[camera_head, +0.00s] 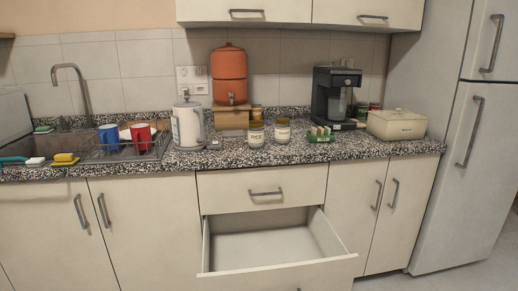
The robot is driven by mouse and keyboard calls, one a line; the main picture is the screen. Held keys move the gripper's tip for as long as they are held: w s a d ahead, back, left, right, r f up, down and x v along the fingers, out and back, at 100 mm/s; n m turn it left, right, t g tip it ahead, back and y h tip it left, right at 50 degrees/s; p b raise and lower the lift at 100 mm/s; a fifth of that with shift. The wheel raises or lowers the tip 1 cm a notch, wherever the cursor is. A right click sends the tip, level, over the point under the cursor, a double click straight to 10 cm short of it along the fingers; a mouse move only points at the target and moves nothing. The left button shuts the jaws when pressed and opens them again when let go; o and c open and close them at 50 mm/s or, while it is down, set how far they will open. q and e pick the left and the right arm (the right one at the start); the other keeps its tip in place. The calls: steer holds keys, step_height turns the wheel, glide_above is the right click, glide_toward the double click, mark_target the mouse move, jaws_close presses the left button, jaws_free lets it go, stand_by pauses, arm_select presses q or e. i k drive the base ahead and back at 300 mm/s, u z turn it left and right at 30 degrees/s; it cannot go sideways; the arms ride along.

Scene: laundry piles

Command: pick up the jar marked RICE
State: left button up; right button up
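The jar marked RICE (256,134) stands upright on the speckled countertop (226,158), near its front edge. It is a short clear jar with a gold lid and a pale label reading RICE. A similar jar (282,131) stands close to its right; its label is too small to read surely. Neither of my grippers is in view.
A white kettle (187,125) stands left of the jars, and a green box (320,134) to the right. An orange water dispenser (229,75) on a wooden stand is behind. Below, a drawer (277,267) is pulled out, empty. A coffee machine (322,95) stands farther back.

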mark_target(256, 131)
steer(key=u, duration=3.4)
steer(key=i, duration=0.1)
steer(key=z, duration=1.7)
steer(key=i, duration=1)
steer(key=z, duration=0.5)
steer(key=i, duration=0.9)
steer(key=z, duration=0.9)
